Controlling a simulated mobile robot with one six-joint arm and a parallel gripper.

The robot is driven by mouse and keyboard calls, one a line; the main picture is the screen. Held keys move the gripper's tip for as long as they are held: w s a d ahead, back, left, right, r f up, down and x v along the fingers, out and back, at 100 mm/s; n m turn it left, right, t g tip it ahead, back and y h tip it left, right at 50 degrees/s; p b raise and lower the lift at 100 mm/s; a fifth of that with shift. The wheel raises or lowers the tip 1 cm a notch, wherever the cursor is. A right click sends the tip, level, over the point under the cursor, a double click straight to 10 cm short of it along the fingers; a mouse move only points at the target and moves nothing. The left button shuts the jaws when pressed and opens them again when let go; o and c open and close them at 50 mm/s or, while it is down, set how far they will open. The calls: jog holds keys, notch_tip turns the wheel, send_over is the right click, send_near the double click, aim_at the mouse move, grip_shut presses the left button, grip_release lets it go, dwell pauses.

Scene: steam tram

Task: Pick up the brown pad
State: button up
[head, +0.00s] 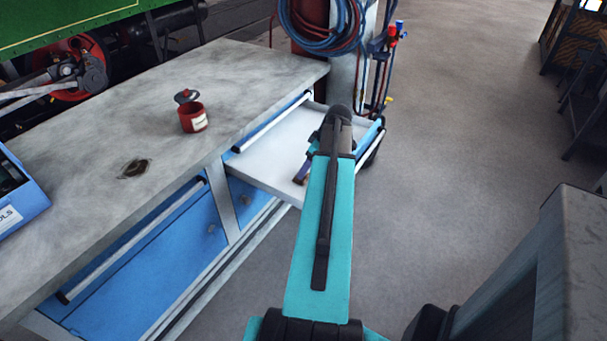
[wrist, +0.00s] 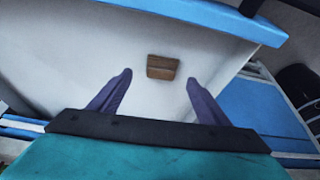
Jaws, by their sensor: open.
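The brown pad (wrist: 162,67) is small and roughly rectangular, with a darker line across it. It lies on the white floor of an open drawer (wrist: 80,45) in the wrist view. My gripper (wrist: 159,80) is open, its two purple fingers apart, with the pad between and slightly beyond their tips in the picture. I cannot tell how high the fingers are above the drawer floor. In the head view my teal arm reaches over the open drawer (head: 265,168). One purple finger shows there, and the pad is hidden behind my arm.
A grey workbench (head: 100,120) stands at the left, with a red pot (head: 193,117), its lid beside it, and a blue tool box (head: 18,198). Coiled hoses (head: 322,25) hang behind the drawer.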

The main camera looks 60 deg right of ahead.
jog(key=shift+f, duration=0.1)
jog(key=shift+p+x, duration=0.55)
jog(key=shift+x, duration=1.95)
jog(key=shift+a, duration=0.15)
jog(key=c, duration=1.1)
